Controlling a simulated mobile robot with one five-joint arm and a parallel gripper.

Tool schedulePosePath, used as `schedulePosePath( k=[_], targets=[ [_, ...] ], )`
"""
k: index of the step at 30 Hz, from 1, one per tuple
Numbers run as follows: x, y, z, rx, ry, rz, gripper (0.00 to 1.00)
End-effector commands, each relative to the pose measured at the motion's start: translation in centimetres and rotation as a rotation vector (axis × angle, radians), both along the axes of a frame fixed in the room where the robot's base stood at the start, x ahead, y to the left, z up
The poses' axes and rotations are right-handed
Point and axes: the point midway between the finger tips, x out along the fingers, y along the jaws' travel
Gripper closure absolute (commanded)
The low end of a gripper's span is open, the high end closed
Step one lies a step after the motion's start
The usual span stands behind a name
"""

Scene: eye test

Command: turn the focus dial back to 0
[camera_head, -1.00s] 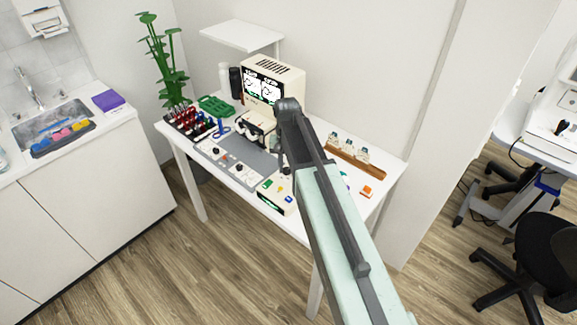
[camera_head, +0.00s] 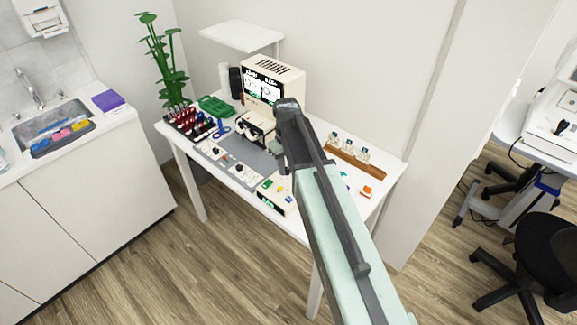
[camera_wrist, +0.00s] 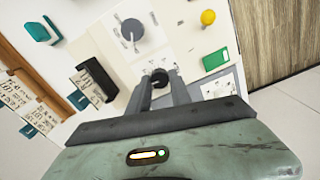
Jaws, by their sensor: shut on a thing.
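My gripper (camera_wrist: 160,82) has its two fingers on either side of a small black round knob (camera_wrist: 160,77), shut on it. The knob stands on a pale panel; its pointer and scale cannot be read, so its setting cannot be told. A larger grey round part (camera_wrist: 132,29) with light marks around it lies beyond it in the wrist view. In the head view, my gripper (camera_head: 280,158) is above the right part of the white desk, behind the cream box (camera_head: 272,204) with coloured keys. My arm hides the knob there.
A yellow knob (camera_wrist: 208,17) and a green key (camera_wrist: 215,60) lie right of my fingers. A cream monitor unit (camera_head: 273,82) stands at the back. A wooden rack (camera_head: 355,160) lies to the right, and a grey mat (camera_head: 262,165) to the left.

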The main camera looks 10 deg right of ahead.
Motion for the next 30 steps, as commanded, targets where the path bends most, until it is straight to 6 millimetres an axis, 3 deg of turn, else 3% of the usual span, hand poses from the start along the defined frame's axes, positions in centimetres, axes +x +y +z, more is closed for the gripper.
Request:
schedulePosePath(
  k=[18, 19, 21, 30],
  targets=[
    [-0.04, -0.09, -0.01, -0.003, 0.001, 0.042, 1.0],
    [-0.04, -0.09, -0.01, -0.003, 0.001, 0.042, 0.67],
    [-0.04, -0.07, -0.01, -0.003, 0.001, 0.042, 0.53],
    [-0.01, 0.03, 0.08, -0.001, 0.001, 0.042, 0.53]
  ],
)
